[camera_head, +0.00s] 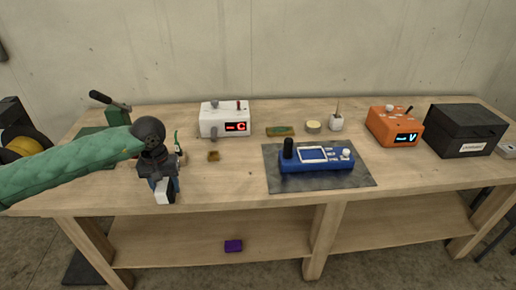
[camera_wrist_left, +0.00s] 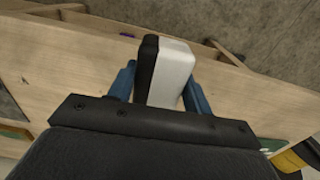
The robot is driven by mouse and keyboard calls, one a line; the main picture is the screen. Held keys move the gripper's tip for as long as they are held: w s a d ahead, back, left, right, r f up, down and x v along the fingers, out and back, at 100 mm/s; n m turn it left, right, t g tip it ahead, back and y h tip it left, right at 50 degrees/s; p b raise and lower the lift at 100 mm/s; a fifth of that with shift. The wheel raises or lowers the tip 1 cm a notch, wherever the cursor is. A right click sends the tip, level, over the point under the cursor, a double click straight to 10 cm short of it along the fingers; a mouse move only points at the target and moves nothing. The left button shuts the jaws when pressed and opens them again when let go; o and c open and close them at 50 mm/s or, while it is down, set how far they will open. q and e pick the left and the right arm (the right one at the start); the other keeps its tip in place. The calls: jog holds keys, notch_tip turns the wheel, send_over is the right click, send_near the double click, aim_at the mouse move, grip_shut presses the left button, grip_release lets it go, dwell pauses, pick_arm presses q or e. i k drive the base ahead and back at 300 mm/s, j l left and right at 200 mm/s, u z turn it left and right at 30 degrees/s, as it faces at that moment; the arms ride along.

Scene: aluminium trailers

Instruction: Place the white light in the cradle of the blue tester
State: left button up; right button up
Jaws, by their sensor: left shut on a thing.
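My left gripper (camera_head: 163,181) is at the left front of the workbench, its blue fingers pointing down near the front edge. It is shut on the white light (camera_head: 165,194), a small block with a white half and a black half. In the left wrist view the light (camera_wrist_left: 177,68) sticks out between the two blue fingers. The blue tester (camera_head: 316,166) lies to the right of the gripper, well apart from it. It has a black knob, a pale screen and a white knob; I cannot make out its cradle. My right gripper is not in view.
The tester rests on a grey mat (camera_head: 280,183) on the wooden workbench (camera_head: 225,185). Behind stand a white meter (camera_head: 225,118), an orange meter (camera_head: 394,126) and a black box (camera_head: 465,130). Bench between gripper and mat is mostly clear. A purple object (camera_head: 233,246) lies on the lower shelf.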

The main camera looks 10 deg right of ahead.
aim_at(311, 156)
jog(key=l+u, duration=0.3)
jog(key=l, duration=0.3)
jog(key=l+u, duration=0.25)
jog(key=l, duration=0.35)
jog(key=l+u, duration=0.3)
jog(key=l, duration=0.3)
jog(key=k+l+u, duration=0.1)
jog(key=l+u, duration=0.2)
jog(key=l, duration=0.25)
